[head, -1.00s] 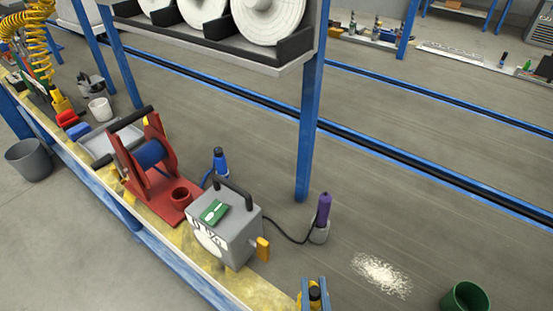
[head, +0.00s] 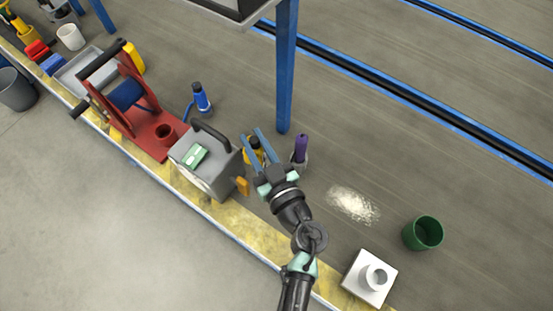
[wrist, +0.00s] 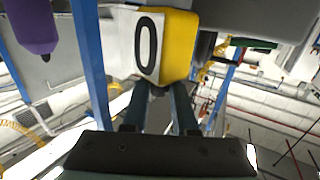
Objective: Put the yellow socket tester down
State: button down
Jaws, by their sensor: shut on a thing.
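My gripper (head: 256,148) reaches out over the bench between the grey box and the purple-topped bottle. It is shut on the yellow socket tester (head: 256,157), which shows yellow with a dark part between the blue fingers in the head view. In the wrist view the tester (wrist: 180,42) is a yellow block with a white face marked "0" at the finger ends. Whether it touches the bench top is not clear.
The grey box (head: 221,176) with a black handle and an orange piece (head: 243,186) stands close left of my gripper. The purple-topped bottle (head: 301,147) is close right. A blue post (head: 286,75) rises behind. Pale shavings (head: 353,205) and a green cup (head: 423,233) lie farther right.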

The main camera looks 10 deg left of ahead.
jog(key=shift+w+a, duration=0.25)
jog(key=shift+w, duration=0.05)
notch_tip(320, 180, down, 10)
jog(key=b, duration=0.6)
jog(key=shift+a, duration=0.15)
jog(key=shift+f, duration=0.2)
jog(key=c, duration=1)
grip_release()
jog(key=shift+r, duration=0.25)
jog(key=p+v, duration=0.2)
jog(key=v, duration=1)
jog(key=shift+w, duration=0.1)
